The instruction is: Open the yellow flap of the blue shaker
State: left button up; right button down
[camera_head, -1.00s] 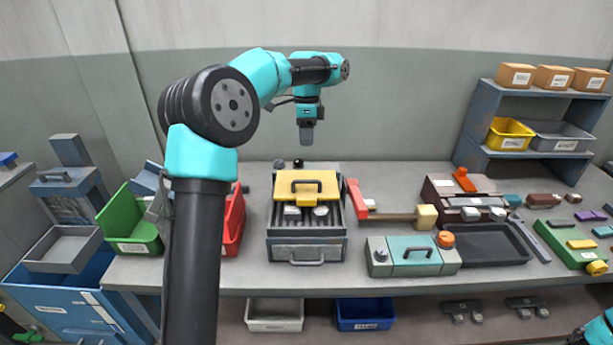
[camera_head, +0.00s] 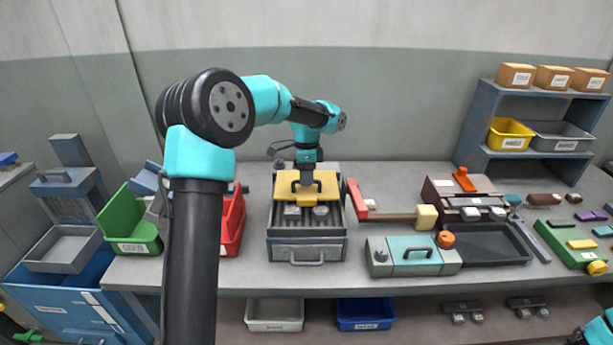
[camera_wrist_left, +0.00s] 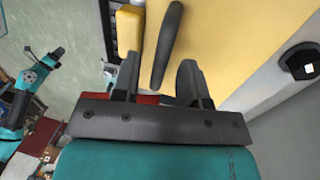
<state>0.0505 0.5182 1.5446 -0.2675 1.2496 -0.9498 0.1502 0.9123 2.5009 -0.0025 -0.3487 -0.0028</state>
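The blue shaker (camera_head: 306,252) is a grey-blue box in the middle of the bench, with a slatted open front part and a drawer-like handle. Its yellow flap (camera_head: 325,182) lies across the top towards the back, with a dark bar handle; it also fills much of the left wrist view (camera_wrist_left: 235,35). My left gripper (camera_head: 305,183) is down at the flap. In the left wrist view my left gripper (camera_wrist_left: 160,78) is open, and the dark flap handle (camera_wrist_left: 168,45) shows between its fingers; contact cannot be told. Only a bit of my right arm shows.
A red bin (camera_head: 232,225) and a green bin (camera_head: 130,225) stand left of the shaker. A red bar (camera_head: 357,200) with a wooden handle lies close on its right. A teal-lidded box (camera_head: 412,257) sits at the front right. The back of the bench is mostly clear.

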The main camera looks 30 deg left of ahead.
pick_arm(q)
jog(key=shift+c, duration=0.3)
grip_shut()
jog(key=shift+a, duration=0.1)
